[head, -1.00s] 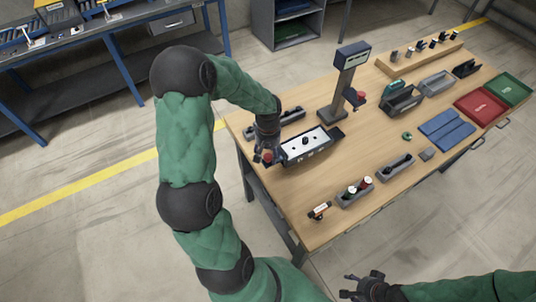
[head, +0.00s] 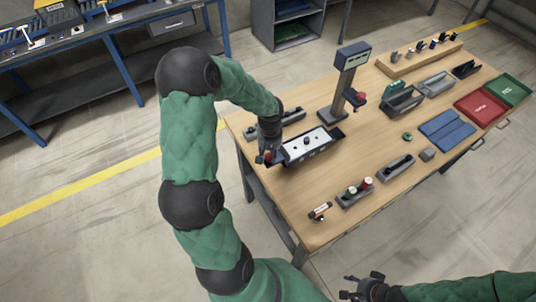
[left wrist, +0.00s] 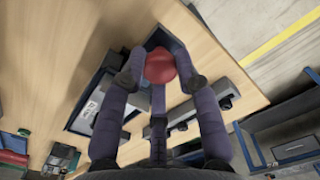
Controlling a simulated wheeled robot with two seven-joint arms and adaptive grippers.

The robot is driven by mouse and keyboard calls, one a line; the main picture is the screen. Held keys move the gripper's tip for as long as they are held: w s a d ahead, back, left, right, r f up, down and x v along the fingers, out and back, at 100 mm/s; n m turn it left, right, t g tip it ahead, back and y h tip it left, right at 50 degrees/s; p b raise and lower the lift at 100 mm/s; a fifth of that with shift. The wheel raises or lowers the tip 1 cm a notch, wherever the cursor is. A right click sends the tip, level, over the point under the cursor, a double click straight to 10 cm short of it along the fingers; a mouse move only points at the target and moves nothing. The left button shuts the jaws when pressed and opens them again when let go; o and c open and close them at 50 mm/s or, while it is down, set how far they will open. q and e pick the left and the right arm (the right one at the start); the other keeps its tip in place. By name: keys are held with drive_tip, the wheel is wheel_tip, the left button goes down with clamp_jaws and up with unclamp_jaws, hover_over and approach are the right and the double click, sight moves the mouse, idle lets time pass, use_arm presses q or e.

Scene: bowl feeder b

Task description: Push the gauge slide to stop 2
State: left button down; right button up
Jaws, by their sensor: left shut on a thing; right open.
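The gauge (head: 312,155) is a dark tray near the table's left end, with a white-topped slide (head: 318,143) in it. The slide has a dark knob on top and markings on its front side. My left gripper (head: 266,157) is at the gauge's left end, shut on a red knob (left wrist: 160,67). In the left wrist view the fingers close around this knob, and part of the gauge (left wrist: 88,107) shows beside them. The stop numbers are too small to read. My right gripper (head: 362,287) is open and empty, in front of the table's near edge.
A post with a display box (head: 352,56) stands behind the gauge. A dark holder (head: 291,116) lies behind it. Nearer the front are a holder with small parts (head: 355,193) and a labelled piece (head: 319,211). Blue, red (head: 482,107) and green trays lie right.

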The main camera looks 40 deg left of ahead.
use_arm(q)
drive_tip(key=w+d, duration=0.2)
drive_tip(key=w, duration=0.5)
drive_tip(key=w+d+b, duration=0.1)
drive_tip(key=w+d, duration=0.1)
drive_tip(key=w, duration=0.6)
drive_tip(key=w+d, duration=0.2)
drive_tip(key=w, duration=0.5)
drive_tip(key=shift+w+d+b, duration=0.3)
drive_tip(key=c, duration=0.9)
unclamp_jaws()
drive_tip(key=shift+r, duration=0.1)
wheel_tip(320, 180, up, 12)
